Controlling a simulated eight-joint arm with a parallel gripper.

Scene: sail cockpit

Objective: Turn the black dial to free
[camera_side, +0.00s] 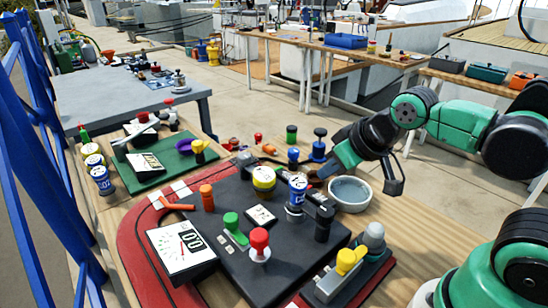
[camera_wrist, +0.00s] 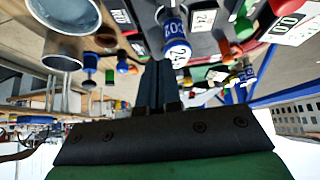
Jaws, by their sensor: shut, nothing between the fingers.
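A black upright knob (camera_side: 323,222), which looks like the black dial, stands at the right side of the dark panel (camera_side: 285,258). I cannot read any marking or setting on it, and I cannot pick it out surely in the wrist view. My gripper (camera_side: 322,173) is above the back right of the panel, apart from the knob, behind the blue-and-white can (camera_side: 297,193) and left of the grey bowl (camera_side: 350,192). In the wrist view my gripper's fingers (camera_wrist: 158,68) are together and empty, with the can (camera_wrist: 173,40) close beside their tips.
A yellow can (camera_side: 263,180), a green knob (camera_side: 231,222) and a red knob (camera_side: 259,241) stand on the panel. A white gauge box (camera_side: 182,248) is at its front left. A yellow-handled lever (camera_side: 348,260) is at the front right. Bare wood lies right of the bowl.

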